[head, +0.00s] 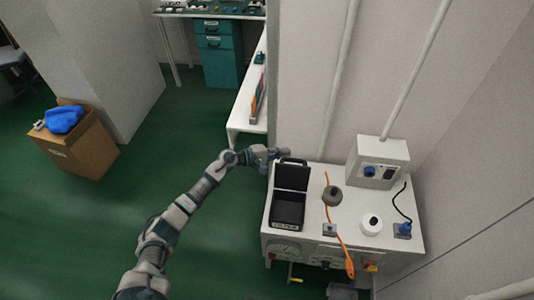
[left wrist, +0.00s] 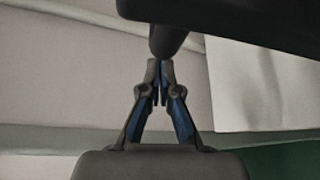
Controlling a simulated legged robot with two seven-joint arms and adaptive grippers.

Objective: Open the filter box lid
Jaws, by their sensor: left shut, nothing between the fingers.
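The black filter box (head: 287,209) sits at the left end of the white bench, a small label on its front. Its lid (head: 292,177) stands raised at the back edge, and the dark inside of the box shows. My left gripper (head: 284,153) is just behind the upper left of the lid. In the left wrist view its fingertips (left wrist: 160,64) are together with nothing between them. A dark rounded part (left wrist: 172,38) and a dark panel (left wrist: 240,14), which look like the lid, lie right beyond the tips. I cannot tell whether they touch. My right gripper is not seen.
On the bench (head: 317,217) are a grey round piece (head: 332,195), a white round piece (head: 371,224), an orange cord (head: 328,208) and a blue plug (head: 405,227). A grey wall box (head: 379,162) stands behind. A cardboard box (head: 84,146) is on the green floor at left.

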